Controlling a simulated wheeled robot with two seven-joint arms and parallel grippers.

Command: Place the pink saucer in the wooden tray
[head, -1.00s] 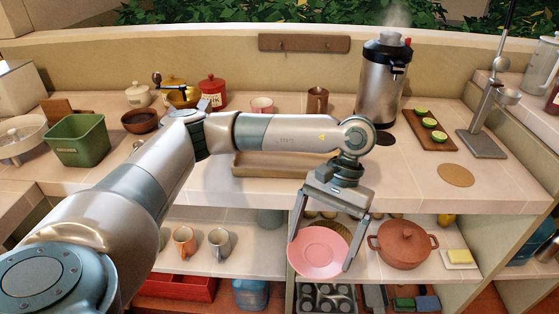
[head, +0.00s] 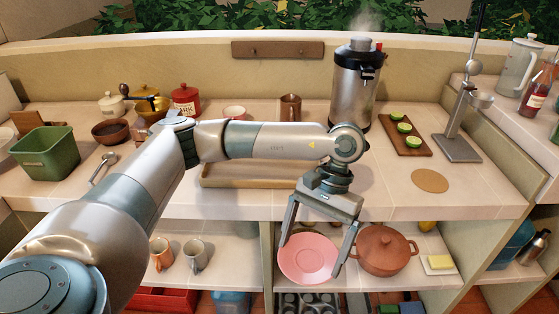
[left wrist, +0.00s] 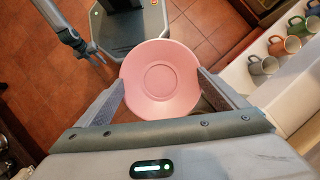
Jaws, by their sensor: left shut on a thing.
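My left gripper (head: 311,262) is shut on the pink saucer (head: 308,260). In the head view it holds the saucer in front of the lower shelf, below the counter edge. The left wrist view shows the round saucer (left wrist: 160,78) between the two fingers. The wooden tray (head: 250,183) lies on the counter, up and left of the saucer; my left forearm hides its rear part. My right gripper (left wrist: 82,48) seems to show at the upper left of the left wrist view, too small to tell its opening.
An orange pot (head: 385,252) stands on the lower shelf just right of the saucer. The counter edge (head: 430,208) overhangs above. A metal urn (head: 355,95), a brown mug (head: 290,107) and a lime board (head: 405,135) stand behind. Mugs (head: 195,255) sit on the shelf at left.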

